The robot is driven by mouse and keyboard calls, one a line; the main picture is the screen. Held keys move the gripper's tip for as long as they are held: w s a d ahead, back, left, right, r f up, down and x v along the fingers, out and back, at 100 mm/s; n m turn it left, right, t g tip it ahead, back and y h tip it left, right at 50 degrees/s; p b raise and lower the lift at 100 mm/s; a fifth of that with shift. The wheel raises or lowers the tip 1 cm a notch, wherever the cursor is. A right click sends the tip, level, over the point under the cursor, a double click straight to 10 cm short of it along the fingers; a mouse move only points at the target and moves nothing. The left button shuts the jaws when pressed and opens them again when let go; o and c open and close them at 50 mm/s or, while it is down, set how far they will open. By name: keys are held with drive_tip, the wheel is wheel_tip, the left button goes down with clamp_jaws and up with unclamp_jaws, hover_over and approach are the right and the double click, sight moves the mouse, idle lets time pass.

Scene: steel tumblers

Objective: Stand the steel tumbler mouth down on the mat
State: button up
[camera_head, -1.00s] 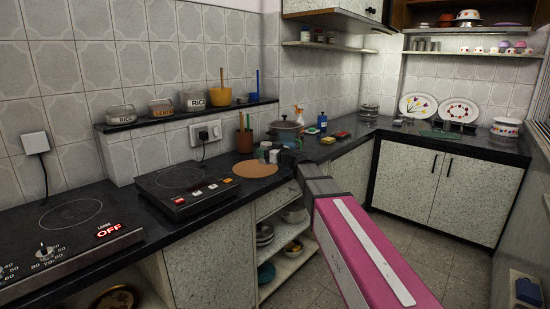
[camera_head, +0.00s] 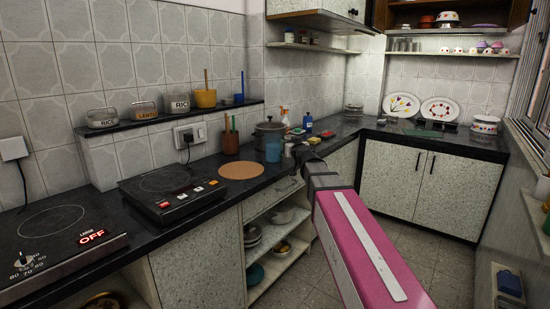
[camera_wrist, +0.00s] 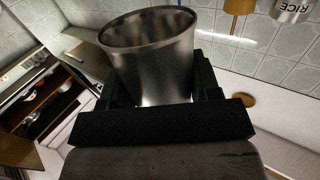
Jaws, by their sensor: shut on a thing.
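The round tan mat (camera_head: 241,170) lies flat and bare on the dark counter in the head view, right of the near hob. My gripper (camera_wrist: 160,95) is shut on the steel tumbler (camera_wrist: 152,62), with a finger on each side of its wall. In the wrist view the tumbler's mouth is at the top of the picture and its opening shows; its lower end is hidden by my gripper. In the head view my gripper (camera_head: 300,152) is over the counter, right of the mat and apart from it. The tumbler cannot be made out there.
A blue cup (camera_head: 273,152), a dark pot (camera_head: 269,132) and a brown utensil holder (camera_head: 230,143) stand behind or beside the mat. A hob (camera_head: 170,190) is close on its left. Open shelves (camera_head: 275,235) are below the counter.

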drive_tip(key=d+r+m+h, duration=0.1)
drive_tip(key=d+r+h, duration=0.1)
drive_tip(key=d, duration=0.4)
drive_tip(key=d+r+m+h, duration=0.2)
drive_tip(key=d+r+h, duration=0.1)
drive_tip(key=d, duration=0.3)
drive_tip(key=shift+s+d+m+t+h, duration=0.25)
drive_tip(key=shift+d+m+t+h, duration=0.05)
drive_tip(key=shift+d+t, duration=0.1)
drive_tip(key=shift+r, duration=0.1)
